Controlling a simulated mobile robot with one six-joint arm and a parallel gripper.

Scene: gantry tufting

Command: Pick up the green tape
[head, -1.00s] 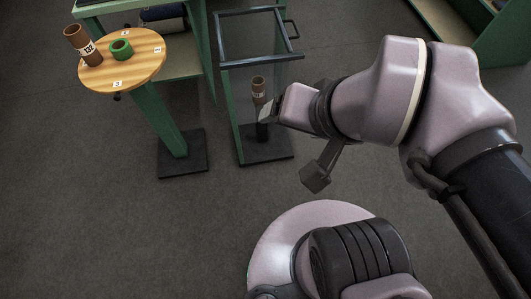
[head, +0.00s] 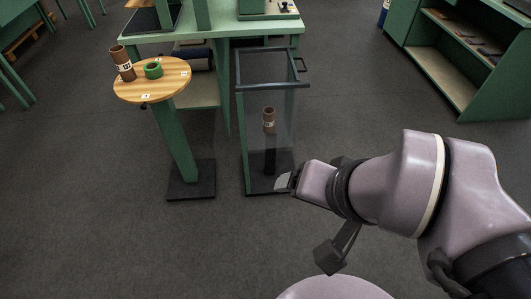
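The green tape (head: 153,70) is a small green ring lying on the round wooden top (head: 133,91) of a green pedestal stand at the left. A brown tube (head: 123,63) with a number label stands beside it, to its left. My gripper (head: 284,182) is at the lower middle, well away to the right of the tape and nearer to me. It points left, and its fingers are small in view, so I cannot tell whether they are open or shut.
A clear-walled frame stand (head: 246,130) with another brown tube (head: 268,121) inside stands just beyond my gripper. A green workbench (head: 215,30) is behind the round stand. Green shelving (head: 459,65) stands at the right. The floor (head: 80,230) at the lower left is clear.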

